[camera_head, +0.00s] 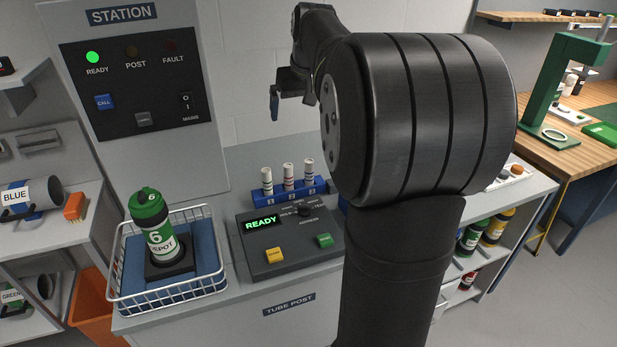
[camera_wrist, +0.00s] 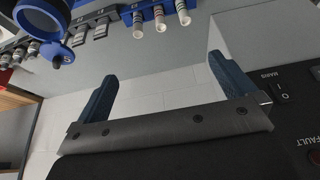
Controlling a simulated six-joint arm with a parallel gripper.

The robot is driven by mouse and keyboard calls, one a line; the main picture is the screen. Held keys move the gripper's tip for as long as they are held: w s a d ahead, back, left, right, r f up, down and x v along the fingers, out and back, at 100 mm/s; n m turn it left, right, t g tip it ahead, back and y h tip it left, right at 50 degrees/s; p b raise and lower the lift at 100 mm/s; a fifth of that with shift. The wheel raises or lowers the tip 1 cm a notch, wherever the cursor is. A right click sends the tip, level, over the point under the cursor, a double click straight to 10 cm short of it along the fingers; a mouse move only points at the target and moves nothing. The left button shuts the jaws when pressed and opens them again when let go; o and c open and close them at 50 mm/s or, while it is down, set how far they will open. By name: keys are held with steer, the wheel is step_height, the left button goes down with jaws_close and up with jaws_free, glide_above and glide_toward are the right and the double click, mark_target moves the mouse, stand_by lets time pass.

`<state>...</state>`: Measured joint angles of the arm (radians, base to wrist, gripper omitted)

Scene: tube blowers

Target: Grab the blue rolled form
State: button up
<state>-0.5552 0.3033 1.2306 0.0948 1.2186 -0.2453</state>
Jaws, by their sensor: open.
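Three white rolled forms (camera_head: 289,177) stand upright in a blue rack (camera_head: 262,200) on the counter. The middle one shows reddish bands. The band colours of the others are too small to read, so I cannot tell which is blue. The rolls also show at the top of the wrist view (camera_wrist: 160,18). My gripper (camera_head: 279,100) is above and behind the rack in the head view, with its blue fingers partly hidden by my wrist. In the wrist view its fingers (camera_wrist: 165,82) are spread apart with nothing between them.
A dark console (camera_head: 290,255) reading READY sits in front of the rack. A wire basket (camera_head: 170,300) holding a green canister (camera_head: 150,225) stands left. The station panel (camera_head: 130,85) rises behind the basket. Shelves with bottles are right, partly behind my arm.

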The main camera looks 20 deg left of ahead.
steer(key=shift+c, duration=0.4)
steer(key=c, duration=1)
steer(key=n+g+h, duration=0.3)
steer(key=n, duration=1.2)
glide_above(309, 161)
step_height(309, 161, down, 11)
step_height(309, 161, down, 17)
steer(key=shift+f, duration=0.1)
